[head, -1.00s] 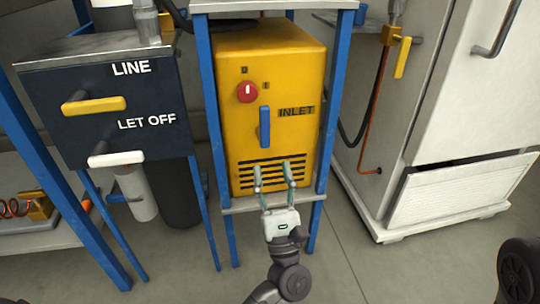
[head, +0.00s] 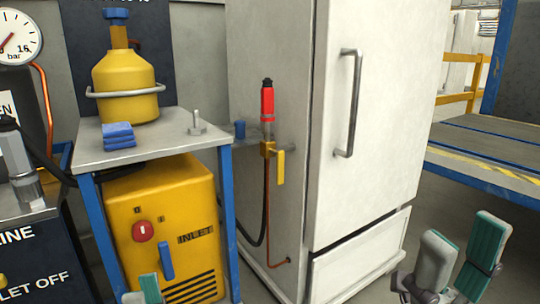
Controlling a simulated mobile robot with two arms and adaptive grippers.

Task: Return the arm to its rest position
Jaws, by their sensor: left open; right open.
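My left gripper (head: 142,290) shows at the bottom edge, low in front of the yellow INLET box (head: 190,217). Only its fingertips are in view; they are apart and nothing shows between them. My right gripper (head: 461,262) is at the lower right, to the right of the white cabinet's lower panel (head: 360,262) in the picture. Its two green-padded fingers are spread and empty. The arm links behind both grippers are mostly out of frame. The yellow box has a red knob (head: 143,231) and a blue lever (head: 166,260) on its front.
A metal-topped table (head: 165,147) with blue legs stands over the box and carries a yellow canister (head: 127,85) and blue folded cloths (head: 118,136). A red-topped fitting with a yellow valve handle (head: 281,167) is beside the white cabinet (head: 385,110). A platform (head: 490,150) is at the right.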

